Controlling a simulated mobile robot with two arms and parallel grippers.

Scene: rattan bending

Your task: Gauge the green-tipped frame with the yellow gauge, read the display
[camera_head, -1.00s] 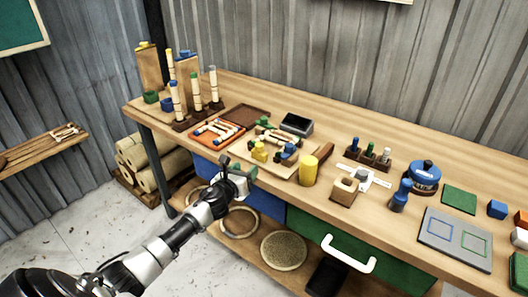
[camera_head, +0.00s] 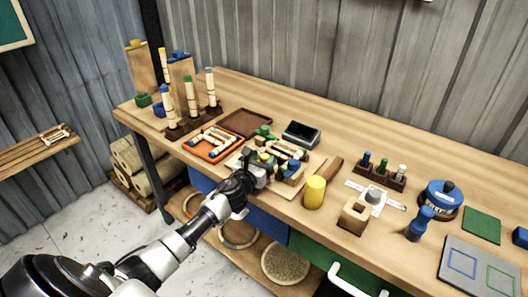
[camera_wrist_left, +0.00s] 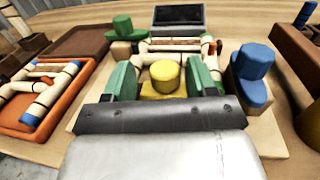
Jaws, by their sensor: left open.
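The yellow gauge (camera_wrist_left: 165,78), a round knob on a yellow base, sits on the wooden board (camera_wrist_left: 85,135) on the bench. My left gripper (camera_wrist_left: 163,82) is open, with its green fingers on either side of the yellow knob; in the head view it (camera_head: 262,162) partly hides the gauge. A green gauge (camera_wrist_left: 125,28) and a blue gauge (camera_wrist_left: 252,75) stand left and right. The display (camera_head: 301,134) is dark at the back of the board. My right gripper is not in view.
An orange tray (camera_head: 187,146) with blue-tipped rattan pieces lies left of the board. A brown tray (camera_head: 246,122) is behind it. A yellow cylinder (camera_head: 314,192) and a wooden block (camera_head: 352,215) stand to the right.

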